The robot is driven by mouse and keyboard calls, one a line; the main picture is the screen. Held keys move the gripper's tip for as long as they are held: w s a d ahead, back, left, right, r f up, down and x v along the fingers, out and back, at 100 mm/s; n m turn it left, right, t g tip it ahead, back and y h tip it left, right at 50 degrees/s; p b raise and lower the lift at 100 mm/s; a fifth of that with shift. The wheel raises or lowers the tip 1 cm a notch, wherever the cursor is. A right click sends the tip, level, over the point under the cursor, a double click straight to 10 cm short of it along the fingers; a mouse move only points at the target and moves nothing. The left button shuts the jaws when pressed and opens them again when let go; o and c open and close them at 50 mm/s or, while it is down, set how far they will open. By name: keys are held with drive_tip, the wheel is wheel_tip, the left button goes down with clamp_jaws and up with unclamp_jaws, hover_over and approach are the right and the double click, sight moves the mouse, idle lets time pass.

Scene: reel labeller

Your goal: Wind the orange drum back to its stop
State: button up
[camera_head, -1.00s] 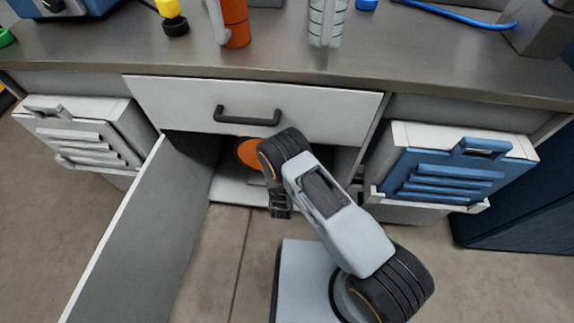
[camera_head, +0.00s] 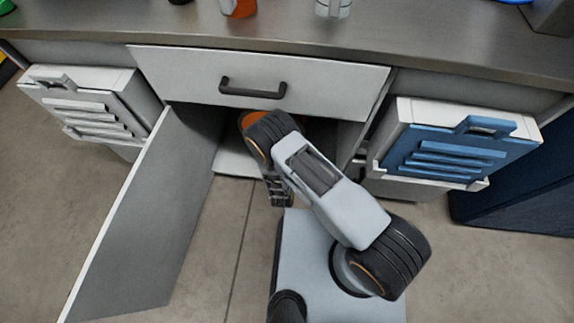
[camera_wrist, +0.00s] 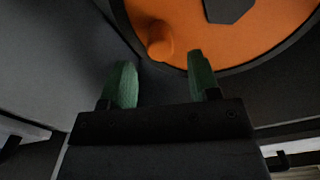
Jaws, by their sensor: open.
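The orange drum (camera_wrist: 275,35) fills the upper right of the wrist view, with a dark hub and a dark rim around it. An orange knob (camera_wrist: 160,40) stands out from its face near the lower left edge. My gripper (camera_wrist: 160,80) is open, its two green fingertips pointing toward the drum. The knob appears just ahead of the gap between the fingers, and nothing is held. In the head view only a sliver of the drum (camera_head: 250,115) shows inside the open cabinet; my arm hides most of it and the gripper's fingertips.
The cabinet door (camera_head: 150,215) stands open at the left. A closed drawer (camera_head: 320,80) with a dark handle (camera_head: 252,90) is above the opening. A white slatted box (camera_head: 95,105) and a blue-fronted box (camera_head: 450,150) flank the cabinet. The worktop (camera_head: 400,50) lies above.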

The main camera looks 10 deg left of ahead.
drive_tip(key=s+p, duration=0.1)
drive_tip(key=s, duration=0.7)
drive_tip(key=shift+a, duration=0.15)
idle(0.3)
